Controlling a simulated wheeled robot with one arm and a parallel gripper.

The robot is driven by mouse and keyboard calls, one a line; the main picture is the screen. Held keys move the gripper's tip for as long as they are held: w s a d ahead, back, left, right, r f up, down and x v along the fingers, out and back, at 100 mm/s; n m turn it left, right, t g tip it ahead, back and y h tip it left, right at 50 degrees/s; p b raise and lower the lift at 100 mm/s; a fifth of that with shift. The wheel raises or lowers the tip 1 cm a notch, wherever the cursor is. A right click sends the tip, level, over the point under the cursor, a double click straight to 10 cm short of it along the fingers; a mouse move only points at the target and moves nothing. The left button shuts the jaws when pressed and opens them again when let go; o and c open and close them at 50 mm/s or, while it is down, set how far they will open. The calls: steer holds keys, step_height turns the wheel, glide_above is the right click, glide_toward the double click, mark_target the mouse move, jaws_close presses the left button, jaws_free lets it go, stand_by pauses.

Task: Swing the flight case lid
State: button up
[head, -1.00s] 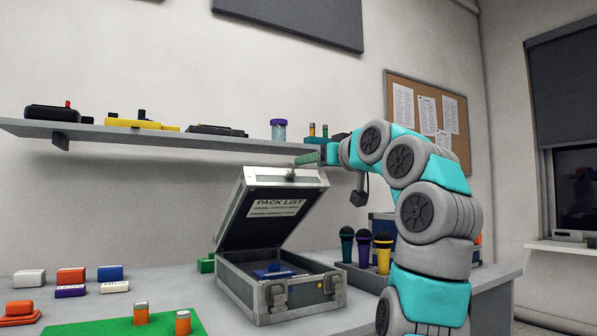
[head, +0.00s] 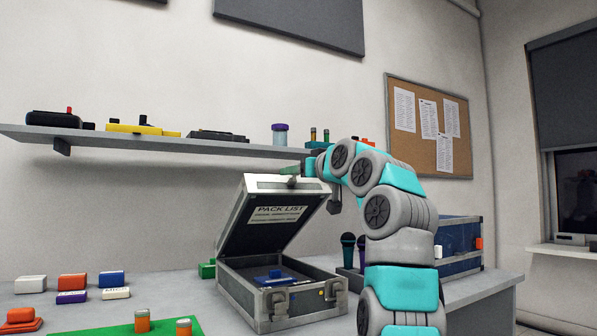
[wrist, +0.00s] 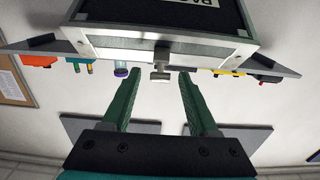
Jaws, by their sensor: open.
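The flight case (head: 282,295) stands on the table, its lid (head: 265,216) raised and tilted back on its rear hinge. A "PACK LIST" label is on the lid's inner face, and a blue item (head: 274,276) lies inside the case. My gripper (head: 296,172) is at the lid's top free edge. In the wrist view my gripper (wrist: 157,92) has its two green fingers apart, with the lid's metal edge (wrist: 165,47) just beyond the tips. A small metal latch tab (wrist: 161,70) on that edge lies between the fingertips, with gaps on both sides.
A wall shelf (head: 180,144) with small devices and a jar (head: 279,134) runs behind the lid. Microphones (head: 348,248) and a blue case (head: 460,240) stand to the right. Coloured blocks (head: 72,282) and a green mat (head: 115,330) lie at the left.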

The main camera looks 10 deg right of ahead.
jaws_close()
stand_by(0.4)
stand_by(1.0)
